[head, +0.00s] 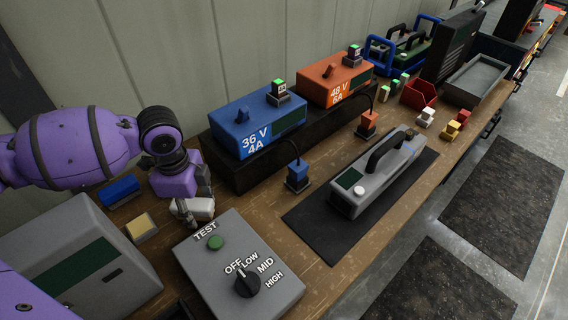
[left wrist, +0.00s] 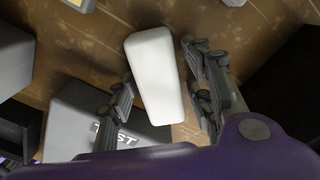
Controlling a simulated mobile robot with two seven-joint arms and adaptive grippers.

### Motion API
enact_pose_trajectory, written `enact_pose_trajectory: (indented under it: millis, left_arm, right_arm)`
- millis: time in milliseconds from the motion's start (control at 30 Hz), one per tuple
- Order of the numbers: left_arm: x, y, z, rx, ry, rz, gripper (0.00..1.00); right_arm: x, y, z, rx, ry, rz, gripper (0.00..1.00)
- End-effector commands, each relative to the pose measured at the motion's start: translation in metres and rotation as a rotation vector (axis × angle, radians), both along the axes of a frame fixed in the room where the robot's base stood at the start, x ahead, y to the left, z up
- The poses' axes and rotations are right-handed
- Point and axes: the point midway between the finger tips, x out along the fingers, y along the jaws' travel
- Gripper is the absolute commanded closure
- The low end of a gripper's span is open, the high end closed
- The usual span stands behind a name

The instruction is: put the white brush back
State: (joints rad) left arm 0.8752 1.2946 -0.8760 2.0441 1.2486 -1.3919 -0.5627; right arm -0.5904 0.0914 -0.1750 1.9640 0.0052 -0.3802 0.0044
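A white, rounded, tapering block, which I take to be the white brush (head: 203,208), is by the far left corner of the grey test box. In the left wrist view the white brush (left wrist: 155,75) lies between the two fingers of my left gripper (left wrist: 162,88). The fingers are spread, with narrow gaps seeming to show on both sides. In the head view my left gripper (head: 188,208) is low over the bench at the brush and partly hides it. Its bristles and any holder are not visible. My right gripper is not in view.
The grey test box (head: 264,264) with a knob is close in front. A grey case (head: 75,262), a blue block (head: 118,190) and a yellow block (head: 141,228) are nearby left. Blue (head: 258,122) and orange (head: 335,80) chargers stand behind.

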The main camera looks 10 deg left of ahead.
Motion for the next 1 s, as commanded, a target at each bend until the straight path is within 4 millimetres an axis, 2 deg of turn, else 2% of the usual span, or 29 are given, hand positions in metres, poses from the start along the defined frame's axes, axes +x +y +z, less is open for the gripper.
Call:
enact_pose_trajectory:
  millis: [267, 367, 467, 800, 1000]
  left_arm:
    - [-0.001, 0.0, 0.0, 0.001, 0.001, 0.001, 0.51]
    - [0.0, 0.0, 0.007, 0.0, -0.001, 0.0, 0.51]
    - [0.0, 0.0, 0.022, 0.0, -0.003, 0.0, 0.51]
    - [0.0, 0.0, 0.094, 0.0, -0.004, 0.0, 0.51]
    - [0.0, 0.0, 0.118, -0.001, 0.0, 0.0, 0.51]
  right_arm:
    - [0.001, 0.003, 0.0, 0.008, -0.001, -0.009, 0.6]
    - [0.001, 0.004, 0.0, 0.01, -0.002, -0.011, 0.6]
    - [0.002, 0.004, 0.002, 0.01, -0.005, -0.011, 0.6]
    - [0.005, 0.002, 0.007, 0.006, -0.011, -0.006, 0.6]
    - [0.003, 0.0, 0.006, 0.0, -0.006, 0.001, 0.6]
